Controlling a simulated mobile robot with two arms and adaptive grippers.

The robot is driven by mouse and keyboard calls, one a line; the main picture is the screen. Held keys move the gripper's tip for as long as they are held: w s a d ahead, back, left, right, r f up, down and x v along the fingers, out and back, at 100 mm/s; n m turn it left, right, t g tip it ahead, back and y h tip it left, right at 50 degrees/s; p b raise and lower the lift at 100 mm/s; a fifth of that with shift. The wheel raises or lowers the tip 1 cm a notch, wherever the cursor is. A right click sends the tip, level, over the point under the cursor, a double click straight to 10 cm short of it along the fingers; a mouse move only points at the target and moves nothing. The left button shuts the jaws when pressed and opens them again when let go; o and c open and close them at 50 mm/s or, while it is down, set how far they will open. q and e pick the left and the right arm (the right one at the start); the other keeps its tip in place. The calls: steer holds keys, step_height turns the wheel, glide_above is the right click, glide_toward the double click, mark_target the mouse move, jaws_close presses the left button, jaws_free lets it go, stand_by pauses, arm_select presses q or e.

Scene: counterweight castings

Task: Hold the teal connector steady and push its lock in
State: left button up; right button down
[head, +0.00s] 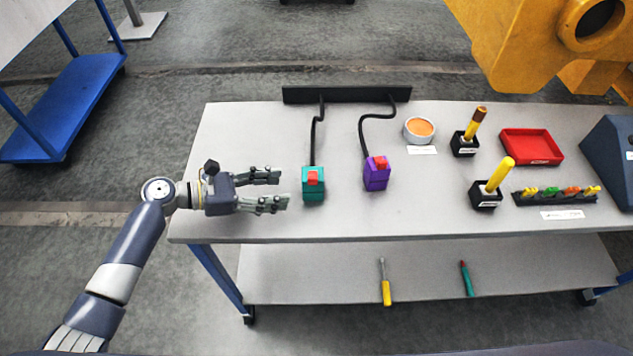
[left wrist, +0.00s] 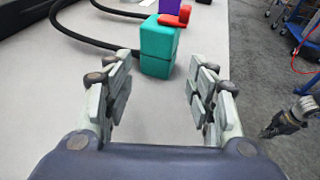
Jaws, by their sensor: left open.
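The teal connector (head: 313,193) stands on the grey table, with a red lock (head: 313,178) on its upper part and a black cable running back from it. In the left wrist view the teal connector (left wrist: 158,45) stands ahead, beyond the fingertips, with its red lock (left wrist: 176,17) sticking out to the right. My left gripper (head: 283,189) is open and empty, just left of the connector and pointing at it; it also shows in the left wrist view (left wrist: 158,90). The fingers do not touch the connector.
A purple connector (head: 376,177) with a red lock stands to the right, also on a cable. A black rail (head: 346,95) lies at the back edge.

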mark_target(303, 186)
arm_select(q)
steer(key=b+x, duration=0.1)
steer(key=x, duration=0.3)
steer(key=shift+f+b, duration=0.15)
steer(key=shift+b, duration=0.15)
steer(key=x, duration=0.3)
steer(key=shift+w+d, duration=0.15)
steer(key=shift+d, duration=0.05)
steer(key=shift+w+d+f, duration=0.15)
steer(key=shift+w+d, duration=0.05)
steer(key=shift+d, duration=0.45)
arm_select(e)
step_height(303, 186, down, 2)
steer(key=shift+s, duration=0.1)
